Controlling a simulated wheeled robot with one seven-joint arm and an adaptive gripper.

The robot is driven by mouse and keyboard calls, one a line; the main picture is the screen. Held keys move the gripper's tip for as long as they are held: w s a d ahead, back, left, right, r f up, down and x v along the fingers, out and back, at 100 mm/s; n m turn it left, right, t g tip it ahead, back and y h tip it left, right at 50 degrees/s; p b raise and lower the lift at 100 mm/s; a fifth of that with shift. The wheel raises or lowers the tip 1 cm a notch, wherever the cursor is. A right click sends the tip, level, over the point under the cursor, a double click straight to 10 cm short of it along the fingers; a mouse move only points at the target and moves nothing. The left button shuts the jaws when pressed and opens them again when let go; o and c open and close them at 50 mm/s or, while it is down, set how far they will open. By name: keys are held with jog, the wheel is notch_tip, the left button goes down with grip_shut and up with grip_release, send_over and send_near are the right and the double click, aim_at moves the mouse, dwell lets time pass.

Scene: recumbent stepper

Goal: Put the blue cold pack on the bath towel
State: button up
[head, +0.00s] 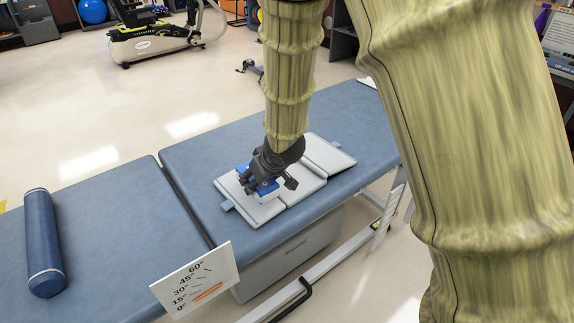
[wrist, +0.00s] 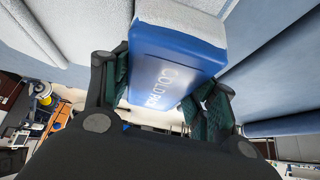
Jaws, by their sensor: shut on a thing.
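My gripper (head: 268,172) is shut on the blue cold pack (head: 266,188), low over the treatment table. In the wrist view the cold pack (wrist: 172,70) sits between the two fingers, its white lettering showing. A pale, rough-textured cloth edge, which looks like the bath towel (wrist: 183,13), shows right behind the pack's far end. In the head view my gripper hides most of the pack and much of what lies under it. I cannot tell whether the pack rests on the towel or is just above it.
A pale grey panelled pad (head: 308,178) lies on the blue treatment table (head: 215,146) around my gripper. A dark blue roll (head: 42,243) lies at the left. An angle sign (head: 195,281) stands at the table's front edge. A stepper machine (head: 150,42) stands on the floor behind.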

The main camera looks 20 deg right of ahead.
jog(key=p, duration=0.2)
send_over(286, 172)
jog(key=shift+w+f, duration=0.1)
jog(key=shift+f, duration=0.55)
jog(key=shift+w+f+b, duration=0.1)
jog(key=shift+f+b, duration=0.3)
jog(key=shift+f, duration=1.4)
jog(key=o, duration=1.3)
jog(key=shift+f, duration=0.1)
jog(key=p+v, duration=0.1)
jog(key=v, duration=1.1)
jog(key=shift+p, duration=0.3)
